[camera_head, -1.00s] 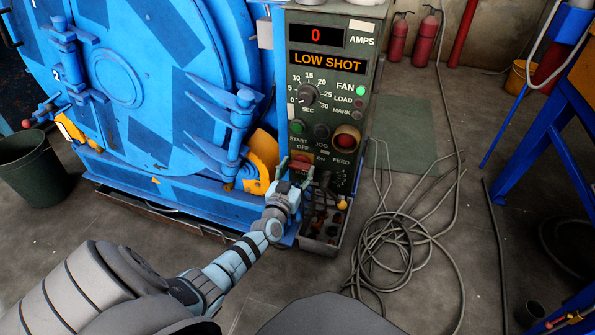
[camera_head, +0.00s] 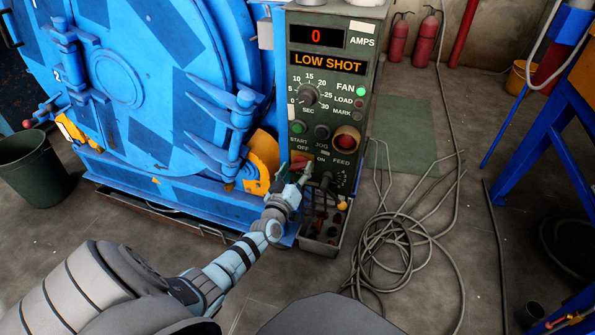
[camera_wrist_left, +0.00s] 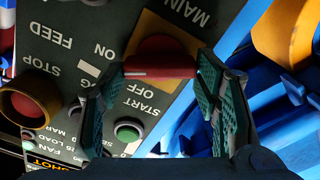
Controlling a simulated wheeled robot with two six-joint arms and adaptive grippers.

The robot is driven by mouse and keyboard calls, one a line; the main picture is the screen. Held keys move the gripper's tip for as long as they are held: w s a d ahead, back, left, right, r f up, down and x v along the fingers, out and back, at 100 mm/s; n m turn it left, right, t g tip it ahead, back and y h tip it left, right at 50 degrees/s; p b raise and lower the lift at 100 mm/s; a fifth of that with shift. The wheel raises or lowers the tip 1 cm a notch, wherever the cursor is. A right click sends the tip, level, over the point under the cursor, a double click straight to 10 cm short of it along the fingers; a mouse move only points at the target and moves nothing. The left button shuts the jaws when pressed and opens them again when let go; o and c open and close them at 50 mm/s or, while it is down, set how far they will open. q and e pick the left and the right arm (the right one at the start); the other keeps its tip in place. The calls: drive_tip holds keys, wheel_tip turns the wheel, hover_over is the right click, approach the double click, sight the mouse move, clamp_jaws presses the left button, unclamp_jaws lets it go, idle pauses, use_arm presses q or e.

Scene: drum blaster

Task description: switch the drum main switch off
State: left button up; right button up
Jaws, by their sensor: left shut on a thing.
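The main switch is a red handle (camera_head: 300,160) on a yellow plate, low on the dark green control panel (camera_head: 332,112), by the OFF and ON labels. In the left wrist view the red handle (camera_wrist_left: 160,68) lies across between the two fingers, on the yellow plate (camera_wrist_left: 140,36). My left gripper (camera_head: 296,170) is shut on the handle and looks rolled at the panel; it also shows in the left wrist view (camera_wrist_left: 160,60). Its fingers partly cover the plate in the head view. My right gripper is not in view.
A round red button (camera_head: 346,141) and the green start button (camera_head: 298,126) sit just above the switch. The blue drum (camera_head: 110,80) stands left of the panel. Grey cables (camera_head: 395,245) lie coiled on the floor to the right.

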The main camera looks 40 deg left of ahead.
use_arm(q)
drive_tip(key=n, duration=0.3)
drive_tip(key=shift+f+n, duration=0.1)
drive_tip(key=shift+n, duration=0.2)
drive_tip(key=n, duration=0.2)
drive_tip(key=shift+n+b, duration=0.3)
drive_tip(key=shift+n, duration=0.1)
drive_tip(key=n, duration=0.4)
drive_tip(key=shift+a+f+b, duration=0.1)
drive_tip(key=shift+b, duration=0.2)
drive_tip(key=shift+n, duration=0.9)
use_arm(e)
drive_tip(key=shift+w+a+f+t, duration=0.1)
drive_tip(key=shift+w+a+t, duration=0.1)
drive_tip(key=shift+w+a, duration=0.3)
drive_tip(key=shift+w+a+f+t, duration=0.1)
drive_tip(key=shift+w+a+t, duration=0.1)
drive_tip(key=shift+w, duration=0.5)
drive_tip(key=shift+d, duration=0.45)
use_arm(q)
drive_tip(key=o, duration=1.1)
drive_tip(key=shift+o, duration=0.2)
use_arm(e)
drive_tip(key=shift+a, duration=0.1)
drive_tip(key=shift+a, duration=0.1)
